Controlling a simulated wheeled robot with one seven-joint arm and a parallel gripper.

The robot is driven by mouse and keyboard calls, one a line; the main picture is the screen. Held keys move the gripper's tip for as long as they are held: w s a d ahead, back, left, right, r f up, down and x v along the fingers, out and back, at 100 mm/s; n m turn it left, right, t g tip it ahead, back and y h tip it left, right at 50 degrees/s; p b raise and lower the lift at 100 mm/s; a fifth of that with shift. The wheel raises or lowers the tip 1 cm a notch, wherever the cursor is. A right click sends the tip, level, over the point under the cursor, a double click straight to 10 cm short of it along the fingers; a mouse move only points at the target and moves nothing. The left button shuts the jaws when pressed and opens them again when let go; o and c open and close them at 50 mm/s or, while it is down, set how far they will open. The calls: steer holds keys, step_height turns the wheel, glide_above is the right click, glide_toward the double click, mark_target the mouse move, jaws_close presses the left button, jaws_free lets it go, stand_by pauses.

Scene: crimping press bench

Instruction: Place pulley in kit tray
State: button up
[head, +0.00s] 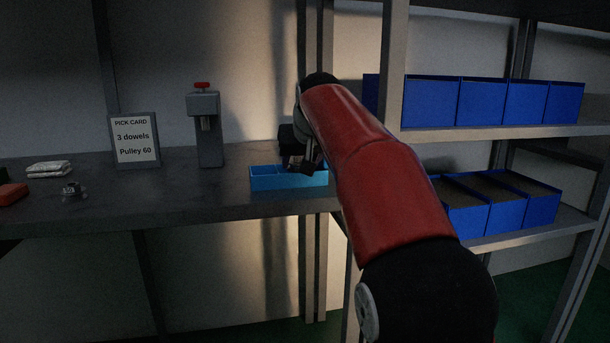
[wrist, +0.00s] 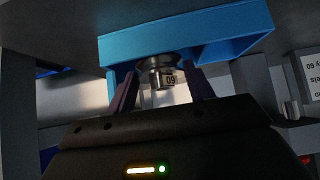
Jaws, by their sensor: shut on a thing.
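The light blue kit tray (head: 270,183) sits near the right end of the dark bench. It fills the top middle of the wrist view (wrist: 200,32). My gripper (head: 308,165) is at the tray, over its right part in the head view. In the wrist view, my gripper's two fingers (wrist: 161,84) are shut on a silver metal pulley (wrist: 152,65) with a small tag that reads 60 upside down. The pulley shows against the tray; I cannot tell whether they touch. In the head view the pulley is hidden.
The pick card (head: 136,142) reads "3 dowels" and "Pulley 60". A grey press (head: 207,128) with a red knob stands left of the tray. A small metal part (head: 73,191), white packets (head: 49,169) and a red item (head: 11,194) lie farther left. Blue bins (head: 485,100) fill the right shelves.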

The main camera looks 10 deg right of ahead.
steer(key=f, duration=0.2)
steer(key=f+b, duration=0.1)
steer(key=shift+w, duration=0.25)
steer(key=shift+r, duration=0.25)
steer(key=shift+s+f, duration=0.1)
steer(key=shift+f, duration=0.1)
steer(key=o, duration=0.9)
steer(key=shift+r, duration=0.1)
steer(key=shift+r, duration=0.2)
steer(key=p+v, duration=0.1)
steer(key=v, duration=1.1)
